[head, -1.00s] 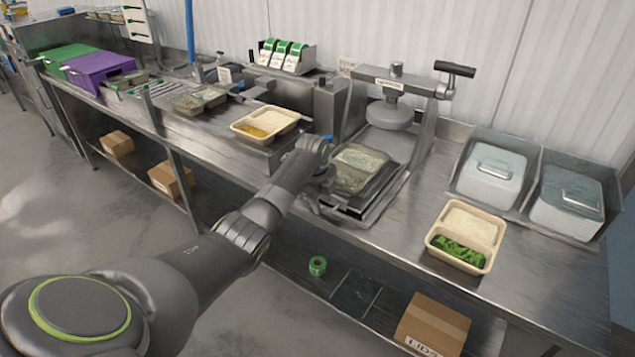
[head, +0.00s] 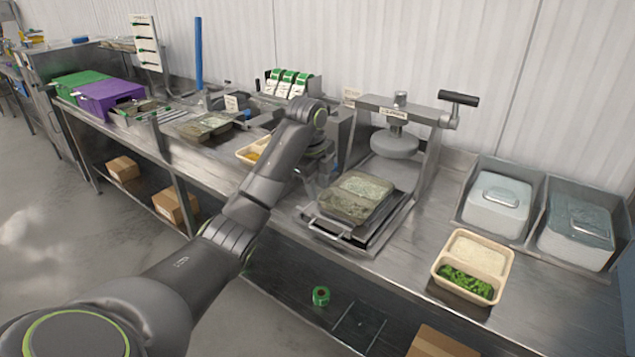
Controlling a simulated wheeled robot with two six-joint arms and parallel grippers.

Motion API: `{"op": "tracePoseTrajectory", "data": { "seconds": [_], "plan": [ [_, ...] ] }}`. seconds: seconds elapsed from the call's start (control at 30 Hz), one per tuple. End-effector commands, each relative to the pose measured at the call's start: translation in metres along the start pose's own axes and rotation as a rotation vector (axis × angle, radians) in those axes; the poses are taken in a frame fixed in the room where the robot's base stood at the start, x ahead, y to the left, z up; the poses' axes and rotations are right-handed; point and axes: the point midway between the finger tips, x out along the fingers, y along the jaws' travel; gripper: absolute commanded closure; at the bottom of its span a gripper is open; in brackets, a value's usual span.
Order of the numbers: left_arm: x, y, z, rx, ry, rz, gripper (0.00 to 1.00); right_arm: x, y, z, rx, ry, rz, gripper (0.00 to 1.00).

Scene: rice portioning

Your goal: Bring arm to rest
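My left arm reaches in from the lower left over the bench. Its gripper (head: 325,178) points down, left of the press sealer, above the bench. The fingers are small and partly hidden behind my own wrist, so I cannot tell whether they are open or shut. My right gripper is not in view. A tray (head: 470,265) with rice and green vegetables stands on the bench at the right. Another tray (head: 247,155) is partly hidden behind my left arm.
The press sealer (head: 425,165) has a film-covered tray (head: 355,196) on its pulled-out slide. Two lidded containers (head: 497,203) (head: 577,230) stand in metal bins at right. Purple (head: 112,95) and green (head: 80,84) crates are far left. Bare bench lies in front of the sealer.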

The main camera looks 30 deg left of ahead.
Motion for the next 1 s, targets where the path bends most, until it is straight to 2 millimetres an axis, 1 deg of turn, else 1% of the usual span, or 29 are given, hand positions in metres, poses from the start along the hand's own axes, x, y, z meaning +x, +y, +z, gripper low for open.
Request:
{"op": "tracePoseTrajectory", "data": {
  "seconds": [0.5, 0.57, 0.6, 0.67, 0.77, 0.8, 0.87, 0.9, 0.97, 1.0],
  "plan": [
    [0.0, 0.0, 0.0, 0.0, 0.0, -0.001, 0.67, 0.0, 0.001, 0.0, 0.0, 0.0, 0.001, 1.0],
    [0.004, 0.001, 0.0, -0.007, 0.001, 0.001, 0.67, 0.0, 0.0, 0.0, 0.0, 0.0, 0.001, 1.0],
    [0.011, 0.002, 0.0, -0.021, 0.002, 0.002, 0.67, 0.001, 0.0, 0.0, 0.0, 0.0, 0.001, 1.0],
    [0.03, 0.006, 0.001, -0.061, 0.004, 0.007, 0.67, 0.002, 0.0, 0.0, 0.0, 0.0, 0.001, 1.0],
    [0.084, 0.018, 0.005, -0.18, 0.004, 0.016, 0.67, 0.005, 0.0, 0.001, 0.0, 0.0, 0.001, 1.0],
    [0.112, 0.027, 0.006, -0.243, 0.002, 0.019, 0.67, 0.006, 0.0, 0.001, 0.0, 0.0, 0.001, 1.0],
    [0.156, 0.043, 0.009, -0.343, -0.005, 0.022, 0.67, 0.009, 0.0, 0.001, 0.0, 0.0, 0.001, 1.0],
    [0.184, 0.055, 0.01, -0.411, -0.011, 0.022, 0.67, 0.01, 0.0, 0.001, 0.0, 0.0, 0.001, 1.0],
    [0.225, 0.077, 0.012, -0.508, -0.023, 0.024, 0.67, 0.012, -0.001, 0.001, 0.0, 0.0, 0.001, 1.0],
    [0.252, 0.093, 0.013, -0.57, -0.03, 0.024, 0.67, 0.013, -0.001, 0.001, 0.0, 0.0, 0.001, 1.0]
  ]
}}
